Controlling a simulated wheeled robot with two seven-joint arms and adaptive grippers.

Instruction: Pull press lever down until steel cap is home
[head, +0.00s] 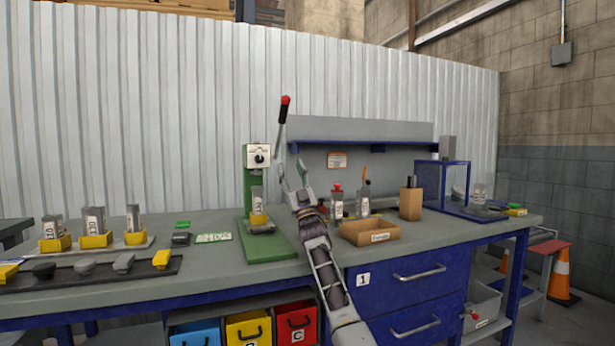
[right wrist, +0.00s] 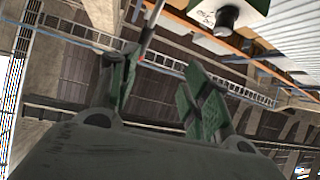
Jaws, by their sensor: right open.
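The press (head: 258,157) is green with a pale head plate and stands on a green base on the bench. Its lever (head: 281,125) points up, leaning slightly right, with a red knob (head: 285,100) at the top. A labelled grey piece (head: 257,197) in a yellow holder (head: 258,218) stands under the head; I cannot make out the steel cap for sure. My right gripper (head: 291,168) is open and empty, just right of the press and below the lever. In the right wrist view its fingers (right wrist: 160,68) point upward, apart, near a thin rod that looks like the lever. My left gripper is out of view.
A cardboard bin (head: 370,233) and several bottles stand right of the press. A brown block (head: 410,203) and a blue-framed case (head: 441,185) are farther right. Yellow-based pieces and a dark tray (head: 100,276) lie at left. A blue shelf (head: 360,141) hangs behind.

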